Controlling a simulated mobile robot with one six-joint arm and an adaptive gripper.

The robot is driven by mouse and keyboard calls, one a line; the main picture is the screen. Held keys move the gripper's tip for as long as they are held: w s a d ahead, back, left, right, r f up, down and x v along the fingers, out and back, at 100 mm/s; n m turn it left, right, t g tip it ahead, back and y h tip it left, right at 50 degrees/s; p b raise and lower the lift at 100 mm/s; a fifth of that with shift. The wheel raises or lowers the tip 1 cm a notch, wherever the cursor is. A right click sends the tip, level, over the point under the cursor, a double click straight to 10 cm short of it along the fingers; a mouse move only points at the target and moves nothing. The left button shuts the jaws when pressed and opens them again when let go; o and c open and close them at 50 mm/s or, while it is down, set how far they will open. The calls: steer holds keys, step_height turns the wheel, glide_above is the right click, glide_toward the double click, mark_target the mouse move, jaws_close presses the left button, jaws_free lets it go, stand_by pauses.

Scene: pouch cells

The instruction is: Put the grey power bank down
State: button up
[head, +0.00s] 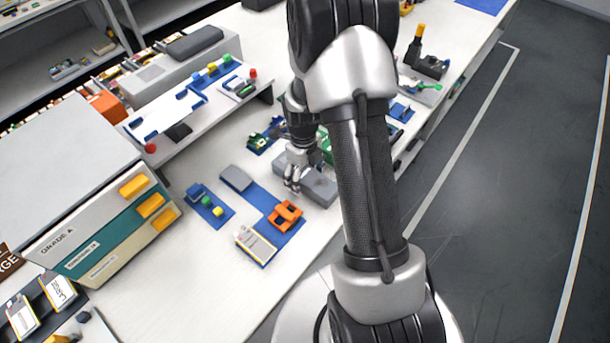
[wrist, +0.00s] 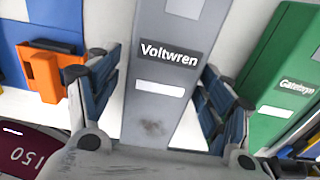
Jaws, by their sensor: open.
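The grey power bank (wrist: 165,95), with a dark "Voltwren" label and a smudge, lies between my open fingers in the wrist view. In the head view the grey power bank (head: 320,190) appears to rest on the white table, partly hidden by my gripper (head: 293,183). My gripper (wrist: 160,80) is open, with one finger on each side of the power bank. White surface shows beside the power bank near the right finger; I cannot tell whether the left finger touches it.
A green block (wrist: 285,85) lies close on the right in the wrist view. An orange holder (head: 285,215) sits on a blue mat (head: 262,199) to the left. A maroon object marked 150 (wrist: 28,150) is at lower left. White table (head: 180,270) is clear at the front.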

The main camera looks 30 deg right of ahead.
steer(key=s+a+r+n+t+p, duration=0.1)
steer(key=a+r+n+p, duration=0.15)
steer(key=r, duration=0.75)
steer(key=a+r+n+p, duration=0.1)
steer(key=r+n, duration=0.2)
steer(key=r, duration=0.7)
steer(key=s+a+r+n+t, duration=0.2)
steer(key=s+a+r+n, duration=0.2)
steer(key=n, duration=0.9)
steer(key=s+a+r+n+t, duration=0.2)
steer(key=s+a+r+n, duration=0.3)
steer(key=s+r+n, duration=0.5)
steer(key=s+n, duration=0.3)
steer(key=s, duration=0.2)
steer(key=shift+a, duration=0.3)
steer(key=shift+n, duration=0.25)
